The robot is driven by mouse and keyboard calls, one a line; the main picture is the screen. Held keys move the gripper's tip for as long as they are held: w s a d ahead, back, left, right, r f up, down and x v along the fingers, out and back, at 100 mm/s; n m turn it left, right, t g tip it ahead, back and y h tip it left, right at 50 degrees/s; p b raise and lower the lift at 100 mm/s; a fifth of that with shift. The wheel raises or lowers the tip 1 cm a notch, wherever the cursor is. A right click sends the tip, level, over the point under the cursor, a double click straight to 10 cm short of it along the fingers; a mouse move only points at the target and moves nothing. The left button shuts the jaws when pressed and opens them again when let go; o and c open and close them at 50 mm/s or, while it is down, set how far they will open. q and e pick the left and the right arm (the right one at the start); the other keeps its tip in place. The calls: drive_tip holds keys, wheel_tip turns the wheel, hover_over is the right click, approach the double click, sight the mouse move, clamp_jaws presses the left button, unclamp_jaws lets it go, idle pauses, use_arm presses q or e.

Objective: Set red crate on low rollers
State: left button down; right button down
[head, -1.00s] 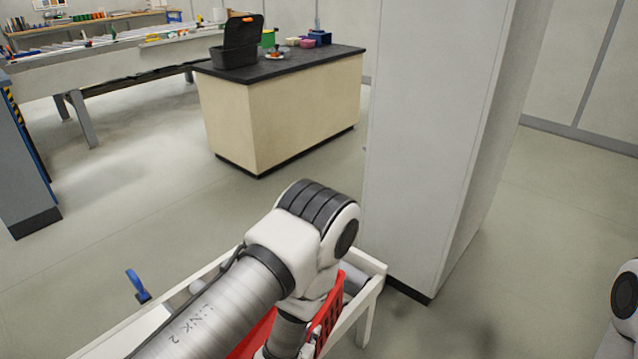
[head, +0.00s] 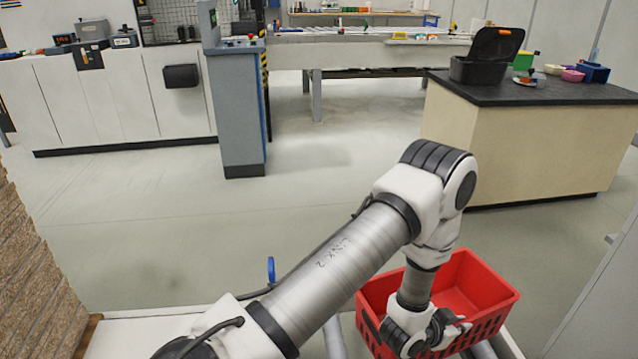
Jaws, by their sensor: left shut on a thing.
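The red crate (head: 475,287) is at the lower right of the head view, open at the top, with slotted walls. My left gripper (head: 448,332) is shut on the crate's near side, with my forearm reaching down over it. Grey rollers show below, one to the left of the crate (head: 334,338) and part of one at its lower right. The crate's underside is hidden, so I cannot tell whether it rests on the rollers. My right gripper is out of view.
A blue clamp-like piece (head: 271,270) stands at the white frame's far edge (head: 150,312). A cream counter (head: 540,150) stands behind the crate. Open floor lies beyond the frame.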

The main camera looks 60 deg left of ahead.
sight(390, 285)
use_arm(q)
drive_tip(key=a+f+m+b, duration=0.1)
drive_tip(key=a+f+b, duration=0.1)
drive_tip(key=a, duration=0.5)
drive_tip(key=s+a+f+m+h+b, duration=0.1)
drive_tip(key=a+f+b, duration=0.1)
drive_tip(key=a, duration=0.5)
drive_tip(key=a+f+h+b, duration=0.1)
drive_tip(key=a+f+b, duration=0.1)
drive_tip(key=a+b, duration=0.2)
drive_tip(key=shift+s+a+f+m+b, duration=0.1)
drive_tip(key=shift+a+f+m+b, duration=0.1)
drive_tip(key=shift+a, duration=0.65)
drive_tip(key=shift+s+a+f+m+b, duration=0.1)
drive_tip(key=shift+a+f+m+b, duration=0.1)
drive_tip(key=shift+a, duration=0.65)
drive_tip(key=d+b, duration=0.1)
drive_tip(key=d, duration=0.4)
drive_tip(key=s+d+f, duration=0.1)
drive_tip(key=d, duration=0.4)
drive_tip(key=s+d+b, duration=0.1)
drive_tip(key=d, duration=0.5)
drive_tip(key=shift+f+b, duration=0.3)
drive_tip(key=shift+b, duration=0.05)
wheel_tip(390, 285, down, 4)
drive_tip(key=shift+r+b, duration=0.2)
drive_tip(key=shift+b, duration=0.55)
drive_tip(key=shift+r, duration=0.1)
